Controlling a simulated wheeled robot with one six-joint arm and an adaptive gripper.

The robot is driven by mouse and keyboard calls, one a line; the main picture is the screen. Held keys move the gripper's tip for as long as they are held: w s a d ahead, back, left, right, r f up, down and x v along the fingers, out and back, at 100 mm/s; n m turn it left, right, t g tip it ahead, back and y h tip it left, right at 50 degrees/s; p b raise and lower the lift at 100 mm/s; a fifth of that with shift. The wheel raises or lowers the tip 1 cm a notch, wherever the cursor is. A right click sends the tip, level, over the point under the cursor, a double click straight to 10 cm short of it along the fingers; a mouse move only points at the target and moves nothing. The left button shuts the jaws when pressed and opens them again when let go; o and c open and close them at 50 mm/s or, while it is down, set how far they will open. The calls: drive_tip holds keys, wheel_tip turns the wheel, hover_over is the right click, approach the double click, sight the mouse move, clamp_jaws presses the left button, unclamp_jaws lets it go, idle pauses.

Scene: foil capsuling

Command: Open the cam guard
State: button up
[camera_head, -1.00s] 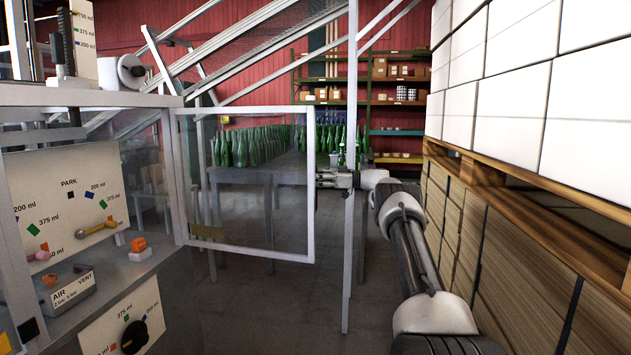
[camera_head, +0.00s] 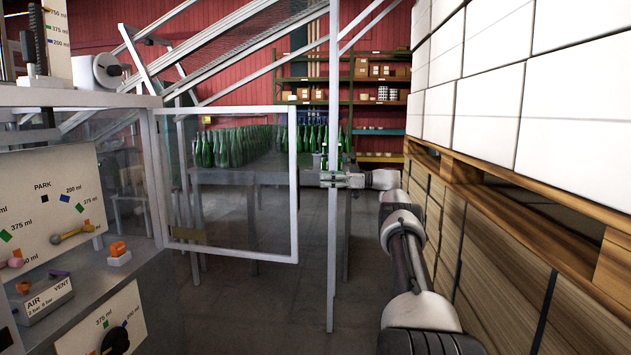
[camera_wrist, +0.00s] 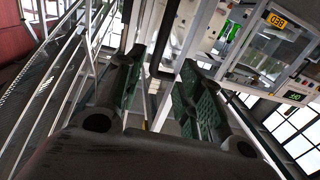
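A clear panel in a light grey frame (camera_head: 293,210), which appears to be the cam guard, hangs from the machine's corner post at its left. It stands swung out from the cabinet, with its free edge to the right.
The upright post (camera_head: 333,255) overlaps my gripper; their depth order is unclear. Stacked cartons on a wooden pallet (camera_head: 510,168) crowd my arm's right side. Green bottles (camera_head: 225,148) stand on a table behind the panel. The control panel (camera_head: 60,215) is at left. Grey floor is open below.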

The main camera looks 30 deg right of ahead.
drive_tip(key=shift+s+d, duration=0.3)
